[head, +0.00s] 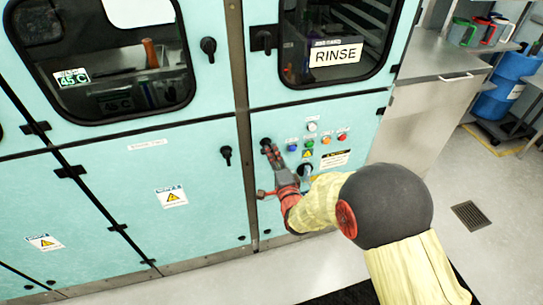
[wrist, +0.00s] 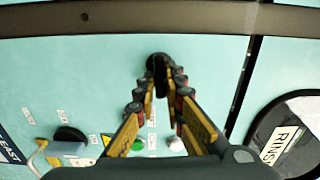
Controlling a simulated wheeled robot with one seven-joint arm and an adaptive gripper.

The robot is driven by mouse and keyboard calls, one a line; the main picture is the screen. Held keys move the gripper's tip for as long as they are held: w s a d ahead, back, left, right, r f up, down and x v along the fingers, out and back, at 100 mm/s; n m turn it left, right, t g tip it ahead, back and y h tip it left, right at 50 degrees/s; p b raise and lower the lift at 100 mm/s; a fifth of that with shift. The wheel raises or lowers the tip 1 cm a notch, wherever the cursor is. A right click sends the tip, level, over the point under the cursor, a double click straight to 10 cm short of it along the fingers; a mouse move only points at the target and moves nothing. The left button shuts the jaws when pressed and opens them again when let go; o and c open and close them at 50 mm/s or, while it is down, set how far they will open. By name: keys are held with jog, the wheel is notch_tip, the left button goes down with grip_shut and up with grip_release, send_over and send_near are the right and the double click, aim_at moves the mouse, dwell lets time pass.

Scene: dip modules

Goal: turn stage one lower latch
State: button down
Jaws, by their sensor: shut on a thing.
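My gripper (head: 271,153) is shut on a small black latch (head: 265,142) at the left edge of the lower panel under the RINSE window. In the wrist view my gripper's fingertips (wrist: 160,80) sit on both sides of this black latch (wrist: 158,60), and its far end shows between and beyond them. The fingers hide part of it, so its turn angle is hard to tell. Another black lower latch (head: 226,155) stands free on the turquoise panel to the left, across the grey post. I see no label naming either latch as stage one.
Coloured buttons (head: 309,143) and a black knob (head: 304,170) sit just right of my gripper. Upper latches show on the left door (head: 208,46) and RINSE door (head: 262,40). The grey post (head: 240,100) runs between panels.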

jog(key=shift+m, duration=0.4)
jog(key=c, duration=1.9)
grip_release()
jog(key=shift+s, duration=0.1)
jog(key=v, duration=1.2)
